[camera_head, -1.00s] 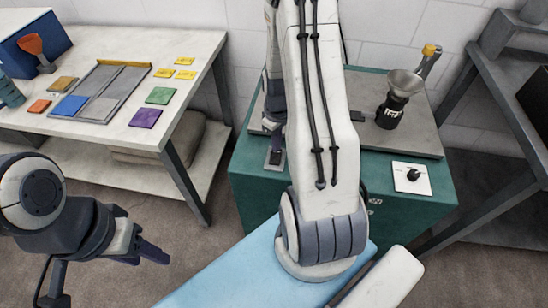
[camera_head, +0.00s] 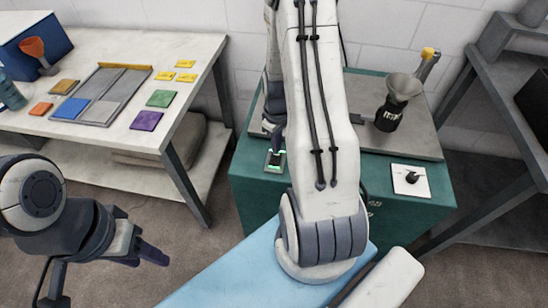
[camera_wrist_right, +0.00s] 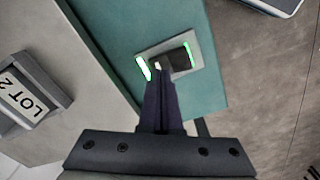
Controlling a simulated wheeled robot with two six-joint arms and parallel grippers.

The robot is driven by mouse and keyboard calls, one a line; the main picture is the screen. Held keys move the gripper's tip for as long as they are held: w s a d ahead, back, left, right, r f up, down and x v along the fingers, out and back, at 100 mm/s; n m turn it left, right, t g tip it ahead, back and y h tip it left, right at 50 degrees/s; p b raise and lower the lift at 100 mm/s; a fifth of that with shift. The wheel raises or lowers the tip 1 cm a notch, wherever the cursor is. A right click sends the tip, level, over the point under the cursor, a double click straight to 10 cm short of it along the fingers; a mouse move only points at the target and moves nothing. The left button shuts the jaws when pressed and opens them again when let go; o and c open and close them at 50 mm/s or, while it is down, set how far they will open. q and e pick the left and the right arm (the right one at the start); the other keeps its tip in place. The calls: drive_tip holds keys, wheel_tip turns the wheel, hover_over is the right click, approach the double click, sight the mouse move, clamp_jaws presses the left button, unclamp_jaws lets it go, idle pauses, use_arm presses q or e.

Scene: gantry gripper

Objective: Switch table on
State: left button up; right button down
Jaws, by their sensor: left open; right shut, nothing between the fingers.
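A rocker switch (camera_head: 275,161) on a grey plate sits on the left front part of the teal table top (camera_head: 251,181). Its green lights are lit. In the right wrist view the switch (camera_wrist_right: 180,59) shows a dark rocker with green strips at both sides. My right gripper (camera_wrist_right: 160,68) is shut and empty, its fingertips at the left part of the rocker; I cannot tell whether they touch it. In the head view my right arm hides most of that gripper. My left gripper (camera_head: 150,257) is open and empty over the floor at the lower left, away from the table.
A grey slab on the table carries a black bottle with a funnel (camera_head: 403,87). A white plate with a black knob (camera_head: 411,178) lies at the right front. A white bench (camera_head: 205,60) with coloured tiles and a tray stands left, a dark frame (camera_head: 520,110) right.

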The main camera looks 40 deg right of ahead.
wheel_tip(320, 180, up, 6)
drive_tip(key=p, duration=0.4)
drive_tip(key=shift+f, duration=0.2)
drive_tip(key=a+r+n, duration=0.1)
drive_tip(key=a+r, duration=0.5)
drive_tip(key=a, duration=0.3)
drive_tip(key=a+r+n, duration=0.1)
drive_tip(key=a+r, duration=0.4)
drive_tip(key=a, duration=0.5)
drive_tip(key=s+a+r+n, duration=0.1)
drive_tip(key=s+a+r, duration=0.3)
drive_tip(key=s+a, duration=0.2)
drive_tip(key=s+a+r+n+y, duration=0.1)
drive_tip(key=s+a+r, duration=0.3)
drive_tip(key=s, duration=0.6)
drive_tip(key=shift+s+a+n, duration=0.15)
drive_tip(key=shift+a+n, duration=0.35)
drive_tip(key=shift+a, duration=0.5)
drive_tip(key=shift+a+f, duration=0.1)
